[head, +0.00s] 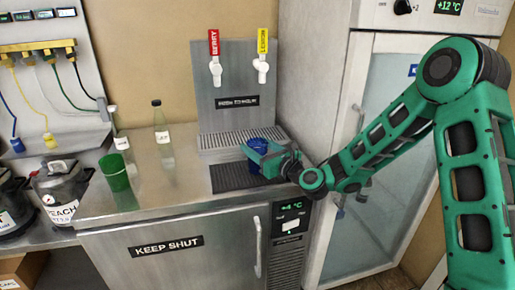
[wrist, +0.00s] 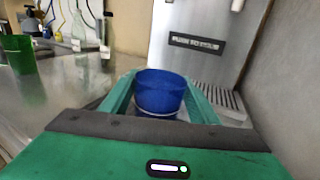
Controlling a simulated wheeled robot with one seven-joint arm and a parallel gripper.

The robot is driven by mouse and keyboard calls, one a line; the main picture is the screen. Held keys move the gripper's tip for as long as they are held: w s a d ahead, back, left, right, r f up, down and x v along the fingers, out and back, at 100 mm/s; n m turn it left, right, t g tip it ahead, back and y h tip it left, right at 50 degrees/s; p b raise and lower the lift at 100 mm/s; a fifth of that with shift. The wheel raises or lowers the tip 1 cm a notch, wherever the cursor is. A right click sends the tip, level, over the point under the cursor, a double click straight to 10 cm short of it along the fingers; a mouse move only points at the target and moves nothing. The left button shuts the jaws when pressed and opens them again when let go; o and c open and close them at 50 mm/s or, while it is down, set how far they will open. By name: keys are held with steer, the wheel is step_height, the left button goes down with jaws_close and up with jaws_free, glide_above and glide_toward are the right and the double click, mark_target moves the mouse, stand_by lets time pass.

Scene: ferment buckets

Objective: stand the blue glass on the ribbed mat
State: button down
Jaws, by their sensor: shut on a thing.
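The blue glass (head: 258,145) is upright between the fingers of my gripper (head: 262,158) in the head view. It also shows in the wrist view (wrist: 160,92), with a green finger on each side of it. My gripper (wrist: 160,100) is shut on it. The dark ribbed mat (head: 228,178) lies on the steel counter in front of the tap tower. The glass is over or just behind the mat's right part. My gripper hides the glass's base, so I cannot tell whether it touches the mat.
A green glass (head: 115,172) stands on the counter (head: 185,190) at the left, near two clear bottles (head: 161,125). The tap tower (head: 236,85) with a drip grate (head: 240,138) stands behind the mat. A tall fridge (head: 350,130) is close on the right.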

steer(key=c, duration=0.7)
jaws_free()
steer(key=shift+o, duration=0.2)
steer(key=v, duration=1.2)
steer(key=shift+r, duration=0.1)
